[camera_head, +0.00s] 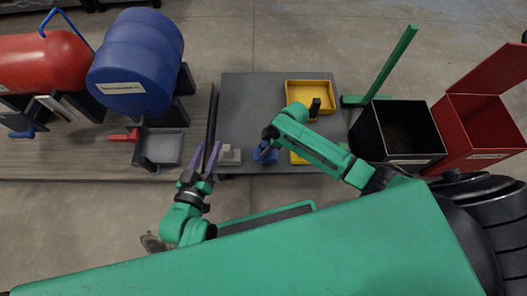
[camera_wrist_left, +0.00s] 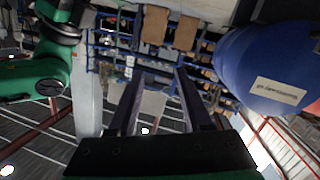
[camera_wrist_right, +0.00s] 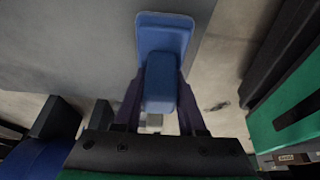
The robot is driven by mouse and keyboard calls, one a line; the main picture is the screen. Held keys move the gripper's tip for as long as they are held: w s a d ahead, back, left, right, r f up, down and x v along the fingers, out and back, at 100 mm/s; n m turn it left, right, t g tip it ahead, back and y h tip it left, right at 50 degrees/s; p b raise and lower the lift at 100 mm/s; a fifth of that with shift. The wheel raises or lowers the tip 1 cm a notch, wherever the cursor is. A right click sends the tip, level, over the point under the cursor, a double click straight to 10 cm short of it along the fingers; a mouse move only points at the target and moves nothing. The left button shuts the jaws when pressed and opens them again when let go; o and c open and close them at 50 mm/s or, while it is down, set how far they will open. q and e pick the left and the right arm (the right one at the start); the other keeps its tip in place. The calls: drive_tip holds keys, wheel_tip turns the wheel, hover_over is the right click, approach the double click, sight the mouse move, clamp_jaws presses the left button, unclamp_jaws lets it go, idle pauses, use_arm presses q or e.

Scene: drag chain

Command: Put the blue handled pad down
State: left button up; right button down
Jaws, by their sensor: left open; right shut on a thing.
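The blue handled pad (camera_head: 265,153) is at the front part of the dark grey table (camera_head: 240,100). My right gripper (camera_head: 268,143) is shut on its handle. In the right wrist view the blue pad (camera_wrist_right: 165,30) shows beyond the fingertips, with its handle between the two fingers and grey table surface behind it. I cannot tell whether the pad touches the table. My left gripper (camera_head: 208,160) is open and empty, off the table's left edge; its parted fingers (camera_wrist_left: 161,75) show in the left wrist view.
A yellow tray (camera_head: 310,92) is at the table's back right, with a yellow item (camera_head: 298,158) partly hidden under my right arm. A pale block (camera_head: 230,154) lies left of the pad. A black bin (camera_head: 400,130) and red bin (camera_head: 480,125) stand right. Blue (camera_head: 135,60) and red (camera_head: 45,62) drums lie left.

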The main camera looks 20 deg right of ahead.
use_arm(q)
drive_tip(key=w+r+t, duration=0.3)
drive_tip(key=w+r, duration=0.2)
drive_tip(key=r, duration=0.5)
drive_tip(key=shift+w+a+r+t+h+b, duration=0.15)
drive_tip(key=shift+a+r+t+h+b, duration=0.15)
drive_tip(key=shift+a+b, duration=0.15)
use_arm(e)
drive_tip(key=shift+f, duration=0.9)
use_arm(q)
drive_tip(key=shift+w+r, duration=0.15)
drive_tip(key=shift+r, duration=0.2)
use_arm(e)
drive_tip(key=shift+f, duration=0.15)
use_arm(q)
drive_tip(key=shift+r+m, duration=0.25)
drive_tip(key=shift+m, duration=0.05)
use_arm(e)
drive_tip(key=shift+c, duration=2.4)
unclamp_jaws()
